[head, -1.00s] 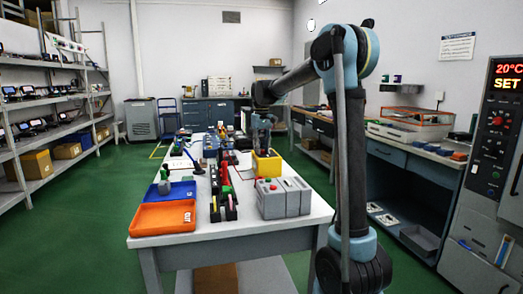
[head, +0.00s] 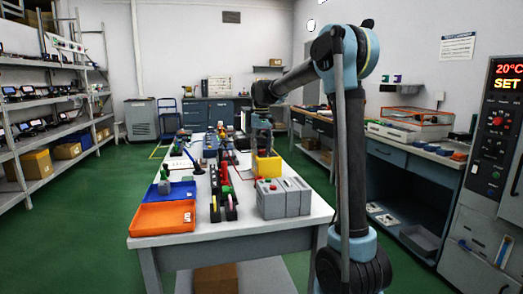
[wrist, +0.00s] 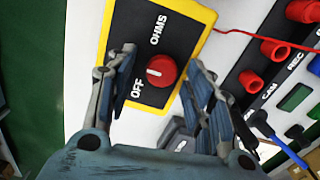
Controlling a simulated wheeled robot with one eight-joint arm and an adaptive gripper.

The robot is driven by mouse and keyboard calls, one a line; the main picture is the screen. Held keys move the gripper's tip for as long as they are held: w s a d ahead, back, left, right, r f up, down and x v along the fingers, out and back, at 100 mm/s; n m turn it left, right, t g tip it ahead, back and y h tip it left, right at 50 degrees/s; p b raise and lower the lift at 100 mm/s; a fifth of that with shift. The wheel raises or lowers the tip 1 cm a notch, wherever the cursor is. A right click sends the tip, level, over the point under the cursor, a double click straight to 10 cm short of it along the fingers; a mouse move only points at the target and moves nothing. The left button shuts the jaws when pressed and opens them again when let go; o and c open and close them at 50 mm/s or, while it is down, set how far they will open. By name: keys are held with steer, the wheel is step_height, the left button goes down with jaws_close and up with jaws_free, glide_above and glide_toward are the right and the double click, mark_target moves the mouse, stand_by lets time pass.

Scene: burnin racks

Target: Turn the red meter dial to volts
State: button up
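The meter is a yellow-edged box (head: 268,166) on the white workbench in the head view. In the wrist view its yellow rim (wrist: 190,10) frames a black face with the words OFF and OHMS. A round red dial (wrist: 161,71) sits on this face; its white mark is on the left side, near OFF. The word volts is not in view. My gripper (wrist: 161,62) is open over the face, one finger on each side of the dial with gaps between. In the head view my gripper (head: 262,137) is just above the meter.
A grey box with buttons (head: 284,197) stands in front of the meter. Orange (head: 163,217) and blue (head: 170,191) trays lie at the bench's left. In the wrist view, red sockets (wrist: 274,50) and a red cable (wrist: 260,37) are right of the meter.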

step_height(320, 180, up, 12)
stand_by(0.7)
steer(key=shift+f, duration=0.1)
